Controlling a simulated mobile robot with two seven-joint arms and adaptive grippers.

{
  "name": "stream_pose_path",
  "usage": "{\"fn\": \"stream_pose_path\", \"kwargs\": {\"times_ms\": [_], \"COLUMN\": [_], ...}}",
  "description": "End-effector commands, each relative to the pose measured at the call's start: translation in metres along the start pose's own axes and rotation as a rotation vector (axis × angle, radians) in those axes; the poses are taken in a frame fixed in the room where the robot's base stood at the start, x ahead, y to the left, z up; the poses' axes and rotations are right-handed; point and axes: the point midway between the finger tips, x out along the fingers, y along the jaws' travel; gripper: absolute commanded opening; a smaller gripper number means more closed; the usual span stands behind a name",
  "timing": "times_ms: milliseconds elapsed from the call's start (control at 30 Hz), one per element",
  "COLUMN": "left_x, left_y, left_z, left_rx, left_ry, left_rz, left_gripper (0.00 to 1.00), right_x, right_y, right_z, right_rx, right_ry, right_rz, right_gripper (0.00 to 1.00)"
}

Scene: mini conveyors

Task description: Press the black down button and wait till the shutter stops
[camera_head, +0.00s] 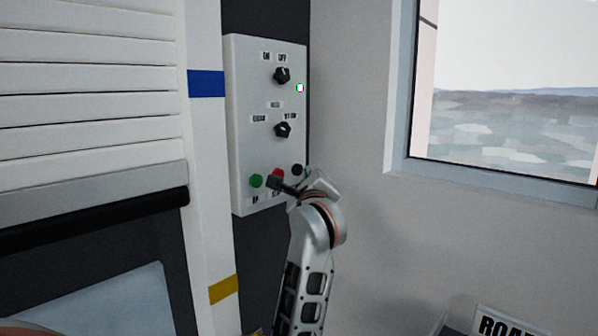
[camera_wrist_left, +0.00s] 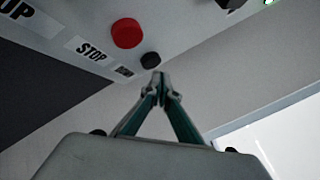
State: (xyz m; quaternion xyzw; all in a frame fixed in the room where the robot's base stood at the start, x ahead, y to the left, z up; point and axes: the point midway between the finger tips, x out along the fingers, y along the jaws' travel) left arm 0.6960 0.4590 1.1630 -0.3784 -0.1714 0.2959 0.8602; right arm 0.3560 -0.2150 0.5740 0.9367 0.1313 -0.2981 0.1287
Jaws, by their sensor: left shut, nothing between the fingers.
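The control panel (camera_head: 240,130) is a pale box on the wall with a green button (camera_head: 256,181), a red button (camera_head: 277,174) and a black button (camera_head: 297,169) along its bottom. My left gripper (camera_head: 307,172) is shut and empty at the panel's lower right. In the left wrist view its closed fingertips (camera_wrist_left: 160,77) are right beside the black button (camera_wrist_left: 151,60); I cannot tell whether they touch. The red button (camera_wrist_left: 127,33) is above left, over a STOP label. The white slatted shutter (camera_head: 85,100) is partly open, its black lower edge (camera_head: 100,215) above a dark opening. My right gripper is not in view.
Two black knobs (camera_head: 282,75) (camera_head: 283,129) and a small lit lamp (camera_head: 300,88) sit higher on the panel. A white post (camera_head: 207,180) with blue and yellow bands stands left of it. A window (camera_head: 510,100) is at right. A sign (camera_head: 500,322) is at lower right.

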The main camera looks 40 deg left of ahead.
Motion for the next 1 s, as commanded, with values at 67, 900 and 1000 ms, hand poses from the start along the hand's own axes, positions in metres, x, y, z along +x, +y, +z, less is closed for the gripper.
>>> {"fn": "stream_pose_path", "kwargs": {"times_ms": [67,900,1000], "left_x": [0.0000,0.0064,0.0071], "left_y": [0.0000,0.0046,0.0051], "left_z": [-0.0001,0.0048,0.0052], "left_rx": [0.000,0.000,0.000], "left_ry": [0.000,0.000,0.000], "left_rz": [0.000,0.000,0.000], "left_gripper": [0.00,0.00,0.00], "right_x": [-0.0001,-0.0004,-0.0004], "right_y": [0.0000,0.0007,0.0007], "right_z": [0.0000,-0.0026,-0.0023], "right_rx": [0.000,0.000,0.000], "right_ry": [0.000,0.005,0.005], "right_rz": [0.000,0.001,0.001], "right_gripper": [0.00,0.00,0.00]}}
